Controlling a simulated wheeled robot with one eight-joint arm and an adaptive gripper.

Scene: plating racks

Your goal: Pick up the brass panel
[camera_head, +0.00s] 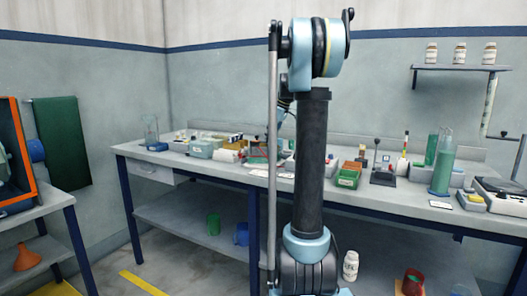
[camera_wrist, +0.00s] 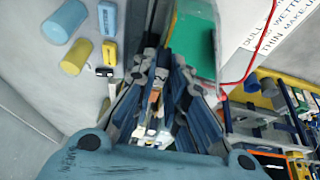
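I cannot single out the brass panel with certainty in either view. The bench (camera_head: 235,172) in the head view carries many small items, too small to tell apart, and my arm hides part of it. My gripper (camera_wrist: 163,62) shows in the wrist view, with its two dark fingers apart. Small items show through the gap between the fingers, and none is clearly held. A green sheet-like thing (camera_wrist: 195,40) is seen beyond the right finger. The gripper does not show in the head view.
A green cylinder (camera_head: 443,170) stands at the bench's right. A white bottle (camera_head: 350,265) and an orange-red container (camera_head: 413,281) are on the lower shelf. A grey side table (camera_head: 30,213) stands left, with floor between.

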